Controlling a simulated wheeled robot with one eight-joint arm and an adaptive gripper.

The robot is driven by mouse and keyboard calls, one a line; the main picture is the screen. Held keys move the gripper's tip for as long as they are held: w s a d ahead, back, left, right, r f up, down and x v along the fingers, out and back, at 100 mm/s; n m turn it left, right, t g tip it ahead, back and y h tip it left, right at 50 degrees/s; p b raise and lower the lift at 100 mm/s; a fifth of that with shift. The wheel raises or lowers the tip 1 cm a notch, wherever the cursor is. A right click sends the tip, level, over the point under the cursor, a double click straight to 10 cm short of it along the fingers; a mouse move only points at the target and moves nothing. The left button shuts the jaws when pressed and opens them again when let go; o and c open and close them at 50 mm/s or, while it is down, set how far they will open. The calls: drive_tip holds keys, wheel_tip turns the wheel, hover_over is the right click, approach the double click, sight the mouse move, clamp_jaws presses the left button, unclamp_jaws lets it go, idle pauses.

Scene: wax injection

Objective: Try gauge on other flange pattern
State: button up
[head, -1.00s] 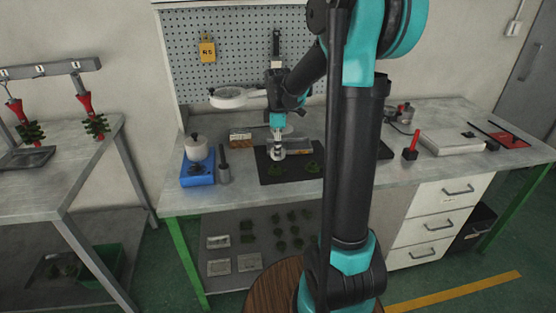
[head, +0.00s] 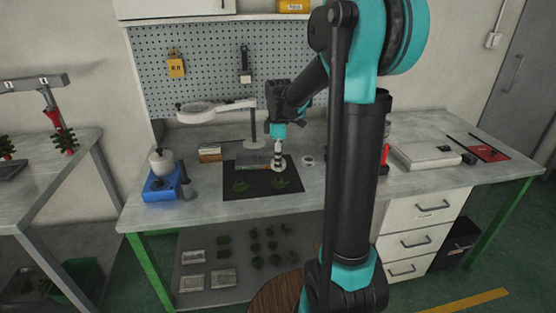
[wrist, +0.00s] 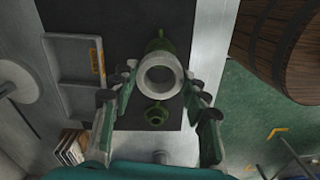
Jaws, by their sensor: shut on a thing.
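My gripper (wrist: 160,82) is shut on a pale grey ring gauge (wrist: 145,76), whose round opening faces the wrist camera. Two green flange patterns lie on the black mat (head: 236,168). In the head view they are the left pattern (head: 240,185) and the right pattern (head: 279,184). My gripper (head: 278,157) is above the mat's right back part, behind the right pattern. I cannot tell whether ring and pattern touch.
A shallow grey tray (wrist: 75,82) lies at the mat's back. A magnifier lamp (head: 205,111) stands behind it. A blue-based pot (head: 160,184) and a dark grey cylinder (head: 186,186) stand to the left. The bench in front of the mat is clear.

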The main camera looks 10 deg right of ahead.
sight(278, 179)
drive_tip(key=shift+f, duration=2.45)
drive_tip(key=shift+f, duration=0.75)
idle(2.0)
drive_tip(key=shift+r, duration=0.1)
drive_tip(key=shift+r, duration=2.65)
